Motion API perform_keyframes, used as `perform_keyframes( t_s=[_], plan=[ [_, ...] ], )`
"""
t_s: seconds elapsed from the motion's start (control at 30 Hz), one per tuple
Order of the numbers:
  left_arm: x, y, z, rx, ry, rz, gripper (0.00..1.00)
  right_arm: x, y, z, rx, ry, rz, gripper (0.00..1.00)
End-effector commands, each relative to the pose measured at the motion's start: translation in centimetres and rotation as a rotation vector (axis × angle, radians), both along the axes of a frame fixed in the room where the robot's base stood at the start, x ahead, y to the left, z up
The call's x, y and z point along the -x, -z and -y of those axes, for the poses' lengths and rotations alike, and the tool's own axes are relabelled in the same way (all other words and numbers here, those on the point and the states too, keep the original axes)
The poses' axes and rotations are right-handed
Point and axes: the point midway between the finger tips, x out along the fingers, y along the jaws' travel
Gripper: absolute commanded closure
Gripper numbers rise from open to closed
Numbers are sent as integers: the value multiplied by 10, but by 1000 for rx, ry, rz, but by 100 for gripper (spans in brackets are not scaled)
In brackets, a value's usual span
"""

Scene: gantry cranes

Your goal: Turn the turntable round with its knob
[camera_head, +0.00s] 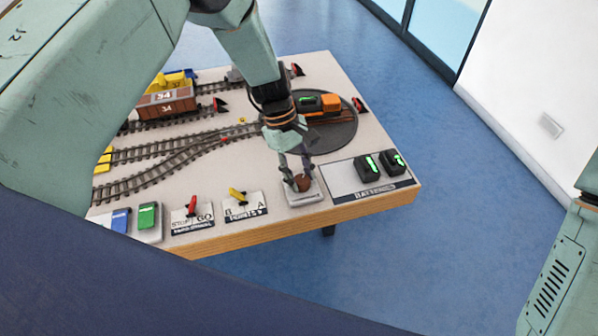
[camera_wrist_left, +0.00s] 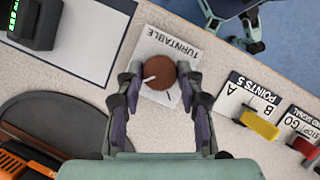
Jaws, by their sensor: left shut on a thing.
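The turntable knob is round and brown with a pale pointer mark, on a plate lettered TURNTABLE (camera_wrist_left: 182,38). My left gripper (camera_head: 299,182) reaches down to the front of the table and is shut on the knob (camera_head: 303,183). In the left wrist view its two fingers (camera_wrist_left: 159,78) stand on either side of the knob (camera_wrist_left: 157,72). The turntable (camera_head: 335,138) is a dark grey disc behind the gripper, with an orange locomotive (camera_head: 330,101) on its track. The disc's edge also shows in the left wrist view (camera_wrist_left: 60,108). My right gripper is not in view.
Right of the knob is a batteries plate (camera_head: 343,178) with two dark green-lit batteries (camera_head: 367,166). Left are a yellow points lever (camera_head: 237,195) and a red signal lever (camera_head: 191,205). A brown wagon (camera_head: 167,103) stands on the tracks at the back left.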

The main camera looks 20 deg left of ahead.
Motion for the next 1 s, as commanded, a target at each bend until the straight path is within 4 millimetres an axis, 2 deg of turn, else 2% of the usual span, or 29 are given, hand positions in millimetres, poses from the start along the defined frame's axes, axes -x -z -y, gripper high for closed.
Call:
perform_keyframes(
  t_s=[0.3,0.73,0.77,1.0],
  plan=[
    [2,2,1,1,75,-6,94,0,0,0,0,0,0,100],
    [2,2,1,1,80,-7,94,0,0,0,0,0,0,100],
    [2,2,1,1,80,-7,60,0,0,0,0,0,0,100],
    [1,1,1,1,79,-4,40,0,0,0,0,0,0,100]
  ],
)
